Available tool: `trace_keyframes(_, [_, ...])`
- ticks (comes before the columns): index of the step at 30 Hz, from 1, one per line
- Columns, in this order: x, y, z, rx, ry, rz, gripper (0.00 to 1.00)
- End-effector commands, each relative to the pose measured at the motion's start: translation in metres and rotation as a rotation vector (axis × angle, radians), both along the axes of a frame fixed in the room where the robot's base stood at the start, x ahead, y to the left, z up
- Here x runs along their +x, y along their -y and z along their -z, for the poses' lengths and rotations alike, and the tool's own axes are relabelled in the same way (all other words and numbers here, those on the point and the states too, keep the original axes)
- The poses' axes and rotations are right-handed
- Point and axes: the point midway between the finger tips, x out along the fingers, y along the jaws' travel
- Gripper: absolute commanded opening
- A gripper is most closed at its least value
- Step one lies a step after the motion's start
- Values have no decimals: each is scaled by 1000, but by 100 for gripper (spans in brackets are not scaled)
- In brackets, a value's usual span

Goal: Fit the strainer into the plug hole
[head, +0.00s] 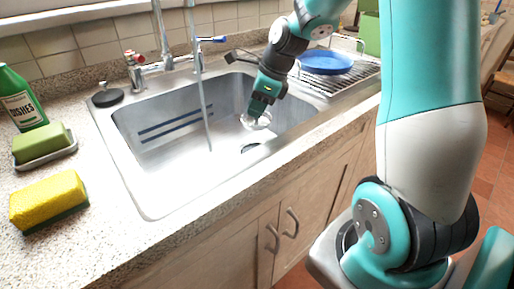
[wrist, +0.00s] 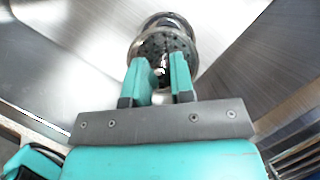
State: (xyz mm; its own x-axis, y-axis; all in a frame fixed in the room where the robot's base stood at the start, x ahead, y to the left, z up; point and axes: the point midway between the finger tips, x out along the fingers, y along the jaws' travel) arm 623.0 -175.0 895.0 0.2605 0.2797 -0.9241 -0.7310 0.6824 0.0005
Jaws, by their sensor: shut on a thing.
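The metal strainer (head: 257,123) hangs inside the sink basin under my gripper (head: 256,112). In the wrist view the strainer (wrist: 178,43) is a round, perforated, shiny piece, held between the two teal fingertips of my gripper (wrist: 162,78). My gripper is shut on it. The dark plug hole (head: 250,148) shows in the basin floor in the head view, below and slightly left of the strainer, which is apart from it. In the wrist view a round rim shows beyond the strainer; I cannot tell whether it is the plug hole.
Water runs from the tap (head: 163,45) into the steel sink (head: 140,185), left of my gripper. A black plug (head: 107,97) lies on the sink's back-left corner. A yellow sponge (head: 48,200), green soap (head: 41,143) and green bottle (head: 22,100) stand left. A blue plate (head: 326,62) is at right.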

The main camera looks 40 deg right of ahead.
Motion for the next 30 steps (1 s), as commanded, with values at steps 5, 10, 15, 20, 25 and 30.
trace_keyframes(5, [-1, -1, 50, 2, -4, -1, 0])
trace_keyframes(10, [0, 0, 70, 0, 0, 0, 0])
trace_keyframes(15, [0, 0, 83, 0, -1, 0, 0])
trace_keyframes(20, [-1, 0, 109, 1, -4, 1, 0])
trace_keyframes(25, [0, 0, 115, -1, 1, -1, 0])
trace_keyframes(30, [0, 0, 115, -1, 1, 0, 0])
